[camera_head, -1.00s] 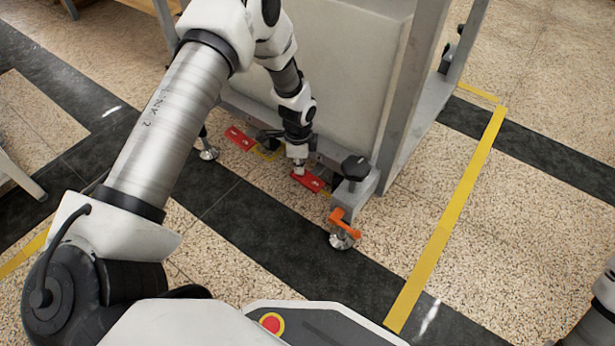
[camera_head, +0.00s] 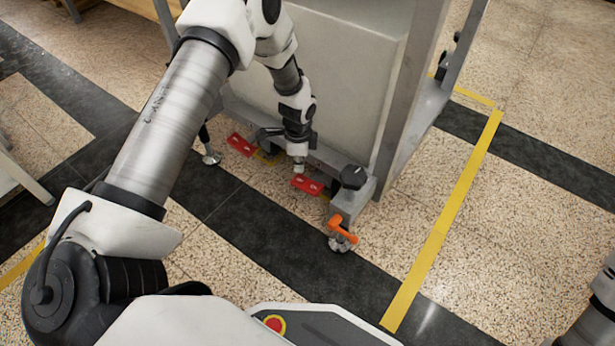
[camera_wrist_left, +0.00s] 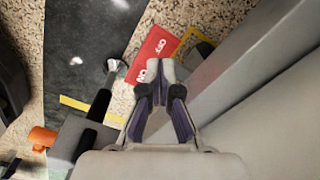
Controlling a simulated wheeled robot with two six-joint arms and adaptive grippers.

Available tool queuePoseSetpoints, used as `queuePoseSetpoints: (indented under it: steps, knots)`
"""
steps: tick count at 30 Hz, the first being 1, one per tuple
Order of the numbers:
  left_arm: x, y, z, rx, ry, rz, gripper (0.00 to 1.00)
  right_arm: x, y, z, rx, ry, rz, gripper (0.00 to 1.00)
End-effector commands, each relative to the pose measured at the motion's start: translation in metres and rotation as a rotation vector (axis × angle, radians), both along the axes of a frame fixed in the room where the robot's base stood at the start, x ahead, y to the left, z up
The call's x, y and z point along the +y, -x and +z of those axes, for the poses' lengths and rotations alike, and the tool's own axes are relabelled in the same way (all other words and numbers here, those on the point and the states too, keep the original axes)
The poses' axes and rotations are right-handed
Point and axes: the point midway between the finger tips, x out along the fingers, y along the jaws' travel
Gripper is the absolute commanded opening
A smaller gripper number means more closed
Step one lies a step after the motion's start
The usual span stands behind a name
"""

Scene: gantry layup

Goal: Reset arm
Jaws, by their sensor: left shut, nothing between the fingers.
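My left arm reaches down from the upper left in the head view. Its gripper (camera_head: 299,167) is shut and empty, low beside the grey gantry frame, just above a red pedal (camera_head: 307,185). My right gripper is outside the views; only part of that arm shows at the lower right.
The gantry frame (camera_head: 330,75) stands close behind my left gripper. Yellow tape (camera_head: 445,225) marks the floor to the right, which is open.

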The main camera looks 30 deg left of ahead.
Motion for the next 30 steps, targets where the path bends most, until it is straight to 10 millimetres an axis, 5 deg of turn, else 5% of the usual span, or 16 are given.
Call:
queuePoseSetpoints:
  steps: [6,24,26,30]
  knots:
    - [0.000,0.000,0.025,0.000,0.000,0.000,0.00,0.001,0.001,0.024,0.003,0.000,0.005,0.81]
    - [-0.001,0.004,0.026,0.012,-0.001,-0.002,0.00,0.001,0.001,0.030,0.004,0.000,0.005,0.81]
    - [-0.007,0.017,0.025,0.047,-0.005,-0.019,0.00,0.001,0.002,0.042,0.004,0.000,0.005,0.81]
    - [-0.036,0.101,0.011,0.203,0.011,-0.042,0.00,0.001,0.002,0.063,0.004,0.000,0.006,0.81]
